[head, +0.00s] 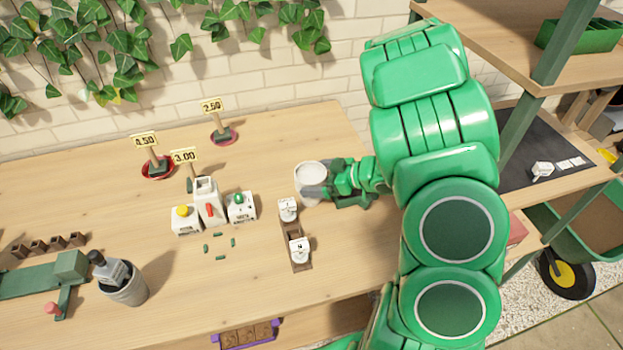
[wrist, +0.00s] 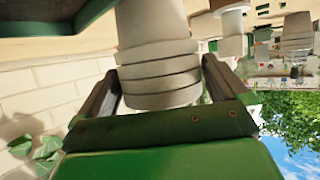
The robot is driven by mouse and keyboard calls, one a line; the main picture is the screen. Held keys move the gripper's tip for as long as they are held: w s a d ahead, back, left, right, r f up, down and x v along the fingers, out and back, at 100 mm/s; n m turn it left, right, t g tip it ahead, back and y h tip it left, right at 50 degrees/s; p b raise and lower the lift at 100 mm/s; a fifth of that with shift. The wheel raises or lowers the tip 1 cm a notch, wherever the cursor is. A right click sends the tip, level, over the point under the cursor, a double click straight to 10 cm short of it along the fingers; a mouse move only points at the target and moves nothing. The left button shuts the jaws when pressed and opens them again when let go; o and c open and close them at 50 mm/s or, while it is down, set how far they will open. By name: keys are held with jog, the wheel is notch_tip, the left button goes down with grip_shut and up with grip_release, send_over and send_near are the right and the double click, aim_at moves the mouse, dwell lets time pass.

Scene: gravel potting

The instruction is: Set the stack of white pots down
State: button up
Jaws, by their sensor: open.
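The stack of white pots (head: 310,174) is upright, on or just above the wooden table, right of the middle in the head view. In the wrist view the stack (wrist: 160,75) shows several stacked rims between the two fingers. My gripper (head: 322,192) reaches in from the right at the stack. In the wrist view my gripper (wrist: 162,72) is open, with its fingers on either side of the stack. I cannot tell whether either finger touches it. The stack's base is partly hidden by the gripper in the head view.
Two small white-topped items (head: 299,250) in a wooden holder stand in front of the stack. White bottles (head: 208,202) and price signs (head: 185,157) stand to the left. The table (head: 265,135) behind the stack is clear.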

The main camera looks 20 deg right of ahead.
jog(key=shift+v, duration=2.8)
jog(key=w+d+r+m+t+h, duration=0.1)
jog(key=w+d+r+t+h, duration=0.1)
jog(key=w+d+r+h, duration=0.65)
jog(key=s+d+r+m+g+h, duration=0.1)
jog(key=s+d+r+m+h, duration=0.4)
jog(key=s+d+r+h, duration=0.15)
jog(key=s+a+m+g+y, duration=0.1)
jog(key=s+a+g, duration=0.2)
jog(key=s+a, duration=0.4)
jog(key=s+a+r+m+g+y, duration=0.1)
jog(key=s+a+g, duration=0.3)
jog(key=s+a, duration=0.4)
jog(key=s+a+r+m+g+y, duration=0.1)
jog(key=s+a, duration=0.6)
jog(key=s, duration=1)
jog(key=shift+s+a+m+g+y, duration=0.25)
jog(key=shift+m+g+y, duration=0.55)
jog(key=shift+g, duration=0.4)
